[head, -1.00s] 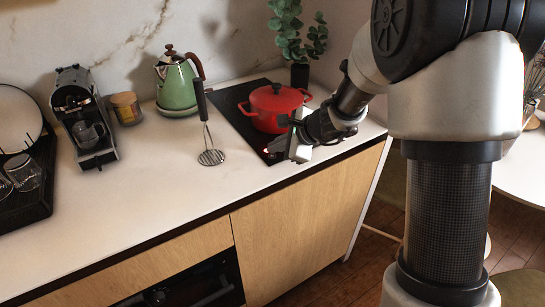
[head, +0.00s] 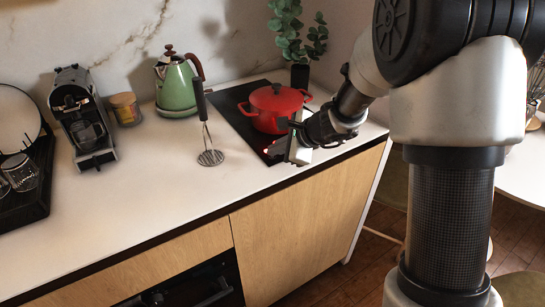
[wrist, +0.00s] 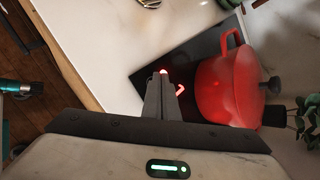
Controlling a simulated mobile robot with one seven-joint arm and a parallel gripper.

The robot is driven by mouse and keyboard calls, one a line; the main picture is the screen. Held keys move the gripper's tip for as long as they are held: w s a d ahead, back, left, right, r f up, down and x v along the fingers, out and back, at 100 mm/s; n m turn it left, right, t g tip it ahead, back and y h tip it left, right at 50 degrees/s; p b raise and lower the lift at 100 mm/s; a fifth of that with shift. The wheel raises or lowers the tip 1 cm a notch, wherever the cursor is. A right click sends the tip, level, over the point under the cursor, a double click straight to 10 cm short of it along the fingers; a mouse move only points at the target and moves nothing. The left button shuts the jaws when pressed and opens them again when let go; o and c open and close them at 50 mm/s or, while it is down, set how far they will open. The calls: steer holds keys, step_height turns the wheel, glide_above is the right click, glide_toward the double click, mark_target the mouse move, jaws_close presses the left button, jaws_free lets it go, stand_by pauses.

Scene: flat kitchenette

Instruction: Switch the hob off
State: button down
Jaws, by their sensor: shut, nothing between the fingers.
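The black hob (head: 236,104) is set into the white counter, with a red lidded pot (head: 277,108) standing on it. In the wrist view, the hob (wrist: 196,52) shows red lit marks (wrist: 179,89) at its near edge, right beside my fingertips. The red pot (wrist: 228,88) fills the right side there. My gripper (head: 278,149) is at the hob's front corner, below and beside the pot. In the wrist view my gripper (wrist: 162,78) is shut with nothing held, its tips close to a small red glow. I cannot tell whether the tips touch the hob.
A potato masher (head: 208,140) stands upright left of the hob. A green kettle (head: 177,87), a jar (head: 125,108) and a coffee machine (head: 84,118) stand farther left. A plant (head: 299,40) is behind the pot. The front left of the counter is clear.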

stand_by(0.3)
steer(key=shift+r+p, duration=0.45)
steer(key=shift+r, duration=0.2)
step_height(320, 180, up, 6)
steer(key=p, duration=0.4)
steer(key=shift+p, duration=0.3)
